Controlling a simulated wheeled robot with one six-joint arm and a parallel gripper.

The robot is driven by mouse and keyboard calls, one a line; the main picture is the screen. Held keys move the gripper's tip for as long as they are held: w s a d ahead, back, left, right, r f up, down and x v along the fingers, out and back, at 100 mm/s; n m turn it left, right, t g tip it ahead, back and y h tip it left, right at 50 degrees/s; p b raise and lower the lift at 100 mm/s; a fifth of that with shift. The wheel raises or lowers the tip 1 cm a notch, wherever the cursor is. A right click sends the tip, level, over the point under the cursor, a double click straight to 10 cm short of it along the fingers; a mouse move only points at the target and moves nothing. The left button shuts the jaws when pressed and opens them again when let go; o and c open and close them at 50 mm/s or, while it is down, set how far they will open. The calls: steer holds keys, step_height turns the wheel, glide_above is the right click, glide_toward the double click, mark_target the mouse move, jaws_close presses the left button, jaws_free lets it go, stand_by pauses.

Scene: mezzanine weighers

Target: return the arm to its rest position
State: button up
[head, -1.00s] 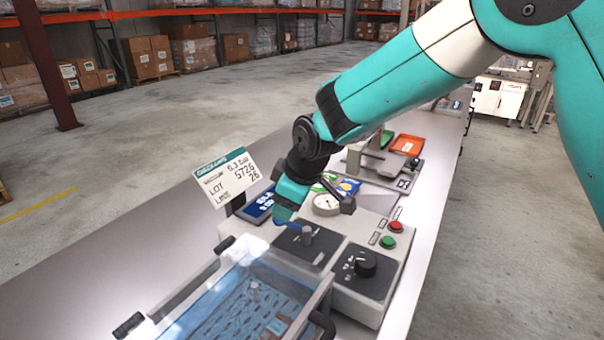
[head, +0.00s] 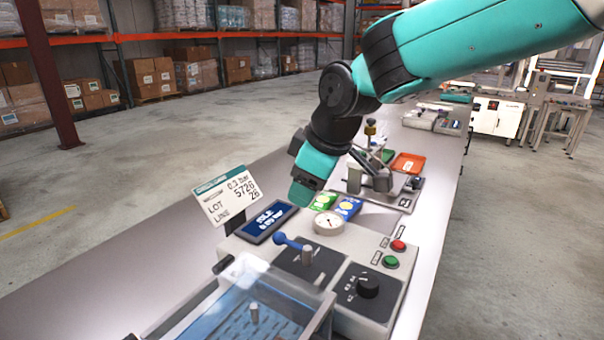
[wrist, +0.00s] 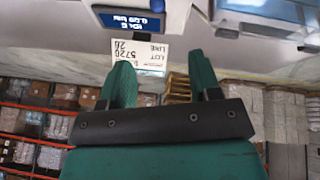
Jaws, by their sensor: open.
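My gripper (head: 306,192) is teal and hangs above the bench, over the back of the grey machine (head: 345,255). It is apart from the machine and holds nothing. In the wrist view its two teal fingers (wrist: 160,68) stand apart with a clear gap between them. My arm reaches in from the upper right and bends down at the black wrist. The blue lever (head: 288,242) on the machine lies below the gripper, with open space between them.
The machine carries a round gauge (head: 328,223), a display (head: 268,222), a red button (head: 398,245), a green button (head: 391,262) and a black knob (head: 368,286). A sign (head: 227,196) stands behind. A clear-lidded chamber (head: 318,300) is in front. Floor beside the bench is free.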

steer(key=s+d+m+g, duration=0.2)
steer(key=s+d, duration=0.3)
steer(key=s, duration=0.7)
steer(key=s+d+f+m+g, duration=0.1)
steer(key=s+d+m, duration=0.3)
steer(key=s, duration=0.8)
steer(key=shift+s+d+f+g+y, duration=0.25)
steer(key=shift+s+d+g+y, duration=0.15)
steer(key=shift+d, duration=0.55)
